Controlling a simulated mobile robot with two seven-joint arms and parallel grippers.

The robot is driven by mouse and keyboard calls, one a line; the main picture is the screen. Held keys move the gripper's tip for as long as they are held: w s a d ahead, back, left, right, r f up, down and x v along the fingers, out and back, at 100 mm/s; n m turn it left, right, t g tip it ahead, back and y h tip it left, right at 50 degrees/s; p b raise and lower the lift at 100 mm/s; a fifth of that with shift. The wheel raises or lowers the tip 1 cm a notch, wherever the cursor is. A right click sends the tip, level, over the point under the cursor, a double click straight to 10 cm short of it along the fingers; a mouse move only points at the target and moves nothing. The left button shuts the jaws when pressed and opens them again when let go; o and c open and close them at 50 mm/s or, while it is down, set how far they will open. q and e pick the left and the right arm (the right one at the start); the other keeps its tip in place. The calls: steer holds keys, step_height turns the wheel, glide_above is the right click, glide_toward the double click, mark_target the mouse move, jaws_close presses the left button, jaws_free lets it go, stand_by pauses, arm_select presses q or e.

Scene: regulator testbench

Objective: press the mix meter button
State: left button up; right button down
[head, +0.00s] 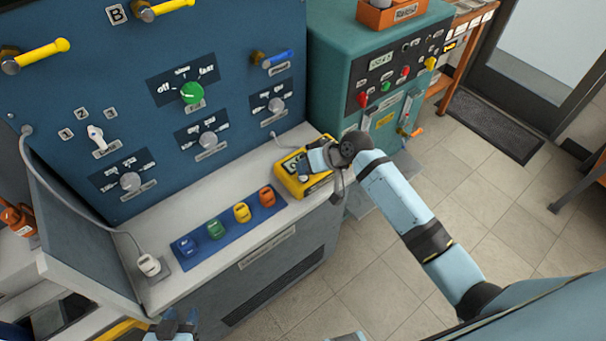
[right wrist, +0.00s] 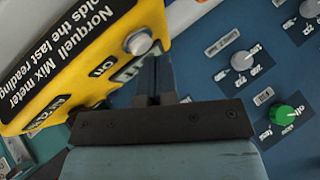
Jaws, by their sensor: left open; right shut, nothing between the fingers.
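The yellow mix meter (head: 290,184) sits at the right end of the grey bench ledge, partly covered by my right gripper (head: 305,165). In the right wrist view the meter (right wrist: 75,60) fills the upper left, printed "Norquell Mix meter". A round silver button (right wrist: 138,42) stands on its face, beside a small display (right wrist: 130,68). My right gripper (right wrist: 155,80) is shut and empty, its fingertips close to the button and display. I cannot tell whether they touch the meter. My left gripper (head: 172,326) is at the bottom edge of the head view, open and away from the meter.
A blue panel (head: 150,75) with knobs and yellow handles rises behind the ledge. A blue strip (head: 230,222) holds several coloured pieces. A white plug-like device (head: 148,265) sits at the ledge's left. A teal cabinet (head: 335,70) stands right of the panel. Tiled floor (head: 480,215) is open at right.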

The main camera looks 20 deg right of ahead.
steer(key=shift+f, duration=0.4)
steer(key=shift+r+p, duration=0.45)
steer(key=shift+p, duration=0.3)
